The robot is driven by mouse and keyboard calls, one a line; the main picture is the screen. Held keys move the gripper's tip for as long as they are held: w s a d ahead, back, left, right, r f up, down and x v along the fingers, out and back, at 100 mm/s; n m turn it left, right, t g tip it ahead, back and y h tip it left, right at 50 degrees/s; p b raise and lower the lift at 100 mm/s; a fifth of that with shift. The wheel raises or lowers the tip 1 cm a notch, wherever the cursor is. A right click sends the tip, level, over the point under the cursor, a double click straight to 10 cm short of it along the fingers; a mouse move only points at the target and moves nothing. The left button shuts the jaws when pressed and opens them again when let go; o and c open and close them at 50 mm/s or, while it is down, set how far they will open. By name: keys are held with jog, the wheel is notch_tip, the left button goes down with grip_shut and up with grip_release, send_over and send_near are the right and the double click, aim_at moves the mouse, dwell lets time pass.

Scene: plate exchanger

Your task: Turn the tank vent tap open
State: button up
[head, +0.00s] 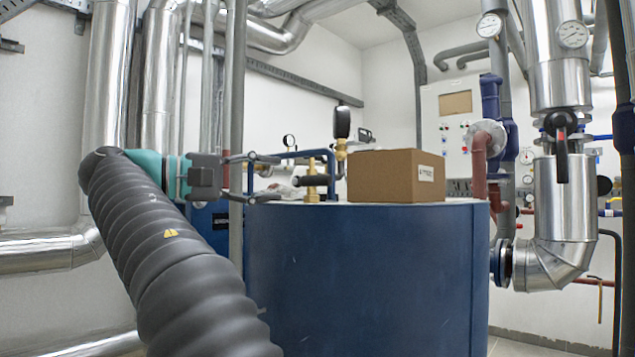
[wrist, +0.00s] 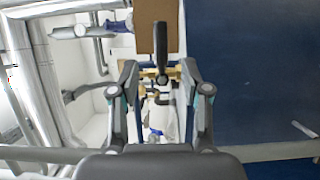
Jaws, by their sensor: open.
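The tank vent tap (head: 312,181) stands on top of the blue tank (head: 365,275). It has an upright brass body and a black lever lying level. In the wrist view the black lever (wrist: 160,45) shows between the two fingertips, with brass parts behind it. My gripper (head: 278,177) reaches in from the left at about the lever's height. Its fingers are spread one above the other and hold nothing. In the head view a small gap shows between the fingertips and the lever. The open fingers (wrist: 159,67) also frame the tap in the wrist view.
A cardboard box (head: 397,176) sits on the tank to the right of the tap. A brass fitting with a black top (head: 342,125) rises behind it. Blue pipework (head: 305,154) runs behind the tap. A grey vertical pipe (head: 238,90) stands close by my gripper.

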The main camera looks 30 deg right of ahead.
aim_at(315, 180)
jog(key=d, duration=0.5)
jog(key=d+b, duration=0.1)
jog(key=d, duration=0.3)
jog(key=shift+s+d, duration=0.2)
jog(key=shift+d, duration=0.2)
grip_shut()
